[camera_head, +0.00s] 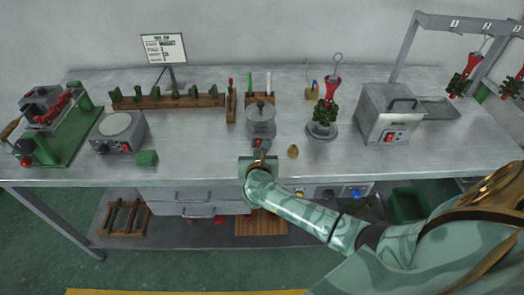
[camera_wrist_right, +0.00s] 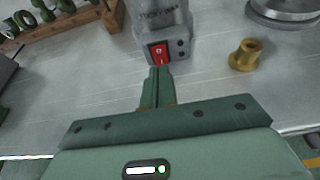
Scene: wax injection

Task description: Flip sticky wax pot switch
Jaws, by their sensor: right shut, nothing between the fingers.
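The sticky wax pot (camera_head: 261,120) is a grey metal pot with a lid and dark knob, standing near the middle of the bench. Its red rocker switch (camera_wrist_right: 159,53) is on the front of its base in the right wrist view, and it also shows in the head view (camera_head: 257,143). My right gripper (camera_wrist_right: 158,72) is shut and empty. Its fingertips are right in front of the switch, just below it in the picture; I cannot tell whether they touch it. My left gripper is not in view.
A small brass piece (camera_wrist_right: 245,54) stands just right of the pot. A grey box with a red switch (camera_head: 390,115) is further right. A wooden rack (camera_head: 170,101) lies at the back left. The bench (camera_head: 200,150) front is mostly clear.

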